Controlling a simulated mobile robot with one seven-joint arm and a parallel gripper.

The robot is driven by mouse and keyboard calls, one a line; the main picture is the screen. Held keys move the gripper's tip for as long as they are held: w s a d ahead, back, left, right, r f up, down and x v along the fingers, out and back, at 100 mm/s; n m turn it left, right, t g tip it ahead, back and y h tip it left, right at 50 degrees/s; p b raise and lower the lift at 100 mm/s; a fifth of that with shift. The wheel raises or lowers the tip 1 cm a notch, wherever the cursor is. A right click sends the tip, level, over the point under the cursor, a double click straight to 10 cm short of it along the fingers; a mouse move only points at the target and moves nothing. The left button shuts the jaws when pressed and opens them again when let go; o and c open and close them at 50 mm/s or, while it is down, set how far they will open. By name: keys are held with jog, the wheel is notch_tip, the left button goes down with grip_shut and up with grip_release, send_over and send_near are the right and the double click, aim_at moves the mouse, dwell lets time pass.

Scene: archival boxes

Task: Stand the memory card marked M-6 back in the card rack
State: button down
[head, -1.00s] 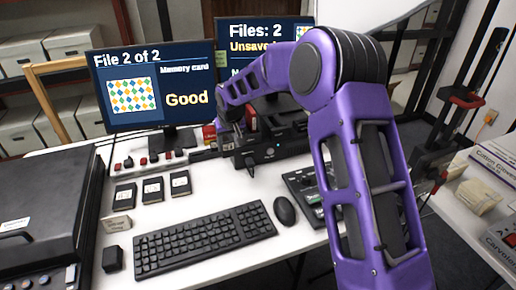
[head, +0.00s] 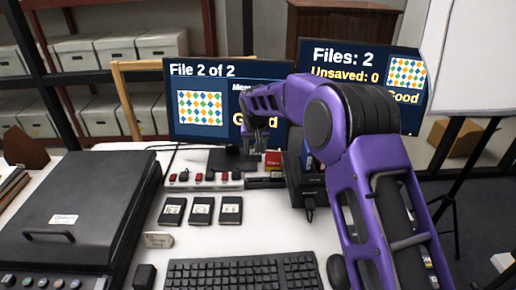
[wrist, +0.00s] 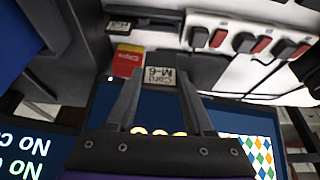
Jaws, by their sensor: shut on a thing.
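A dark memory card with a pale label reading "Card M-6" (wrist: 159,76) is between the fingertips of my gripper (wrist: 160,92) in the upside-down wrist view. The gripper is shut on it. In the head view my gripper (head: 258,138) hangs in front of the left monitor, above the back of the desk; the card is too small to make out there. A low dark slotted holder (head: 264,182), apparently the card rack, stands at the back of the desk. In the wrist view it (wrist: 160,38) lies just beyond the card, with a small labelled piece (wrist: 119,24) at one end.
A red box (head: 273,161) stands close behind the holder. A white strip with red and black switches (head: 203,183) is left of it, a black device (head: 305,188) right. Three black labelled squares (head: 201,210) lie in front. The left monitor (head: 195,85) stands behind.

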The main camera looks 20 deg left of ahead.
jog(key=shift+f+b, duration=2.4)
jog(key=shift+f, duration=1.65)
jog(key=shift+f, duration=0.95)
jog(key=shift+c, duration=1)
grip_release()
jog(key=p+v, duration=0.1)
jog(key=v, duration=1.6)
jog(key=shift+r+p, duration=0.2)
jog(key=shift+p, duration=0.15)
